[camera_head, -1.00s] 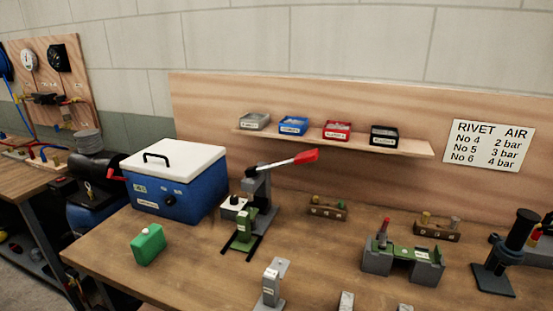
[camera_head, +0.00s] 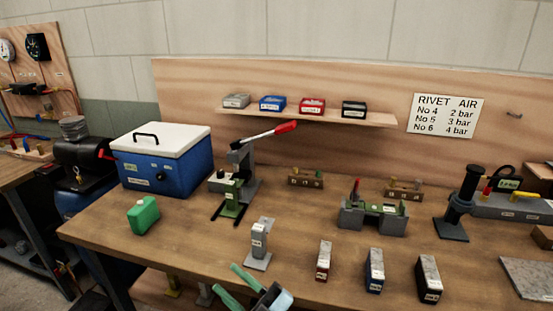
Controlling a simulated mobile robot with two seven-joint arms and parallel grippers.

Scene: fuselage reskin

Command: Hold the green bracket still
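A green part (camera_head: 231,196) stands at the front of a grey lever press (camera_head: 242,163) with a red-tipped handle. Another flat green piece (camera_head: 381,209) lies across a grey fixture (camera_head: 357,217) further right. I cannot tell which of the two is the green bracket. My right gripper (camera_head: 232,284) shows at the bottom edge, with two teal fingers pointing up and left. The fingers are apart with nothing seen between them, and the gripper is well short of both green parts. My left gripper is not in view.
The wooden bench (camera_head: 190,240) carries a blue cooler (camera_head: 165,165), a green can (camera_head: 143,215), a grey stand (camera_head: 259,240) and several small labelled blocks near the front. A black upright tool (camera_head: 459,203) stands at right. A shelf (camera_head: 300,113) holds small bins.

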